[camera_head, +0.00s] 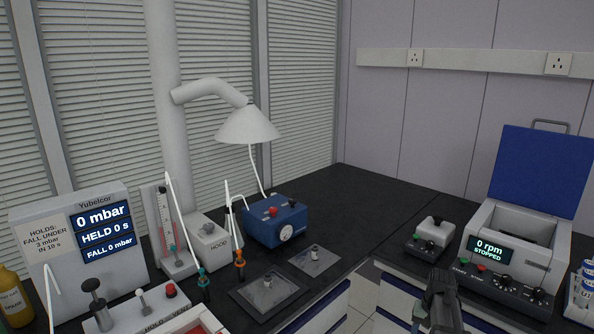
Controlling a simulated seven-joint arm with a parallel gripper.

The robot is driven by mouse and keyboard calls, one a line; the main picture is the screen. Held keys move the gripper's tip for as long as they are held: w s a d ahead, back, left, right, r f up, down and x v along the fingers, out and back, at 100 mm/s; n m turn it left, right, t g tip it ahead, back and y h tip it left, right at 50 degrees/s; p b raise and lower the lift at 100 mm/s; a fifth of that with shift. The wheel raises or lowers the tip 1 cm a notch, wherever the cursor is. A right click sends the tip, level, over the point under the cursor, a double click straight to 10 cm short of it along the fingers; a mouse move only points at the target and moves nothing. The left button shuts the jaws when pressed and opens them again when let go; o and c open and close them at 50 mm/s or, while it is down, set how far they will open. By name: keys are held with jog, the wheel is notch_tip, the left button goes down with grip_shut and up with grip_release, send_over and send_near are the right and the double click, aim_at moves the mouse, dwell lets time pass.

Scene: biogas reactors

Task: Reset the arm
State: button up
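My gripper (440,298) shows as a dark shape at the bottom edge, right of centre. It is in front of the gap between the two dark benches, below the shaker-like unit's level. Its fingers blend together, so I cannot tell whether they are apart or together. No object is visible in it. The rest of my arm is out of view.
A pressure display box (75,235) reads 0 mbar. A blue pump unit (276,222) stands under a white hood (247,125). A centrifuge-like machine (512,250) with its blue lid up reads 0 rpm, stopped. A small grey control box (434,232) sits left of it.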

jog(key=s+a+f+n+g, duration=0.1)
jog(key=s+a+f, duration=0.65)
jog(key=f, duration=0.25)
jog(key=s+a+f+n+g, duration=0.1)
jog(key=s+a+f+g, duration=0.1)
jog(key=s+a+f, duration=0.6)
jog(key=s+a+f+n+g, duration=0.1)
jog(key=s+f, duration=0.3)
jog(key=s, duration=0.4)
jog(key=s+a+f+n+g+h, duration=0.1)
jog(key=s+a+f, duration=0.2)
jog(key=s, duration=0.6)
jog(key=s+a+f, duration=0.2)
jog(key=s+f, duration=0.4)
jog(key=s, duration=0.3)
jog(key=shift+f+n+g, duration=0.15)
jog(key=shift+n+g, duration=0.25)
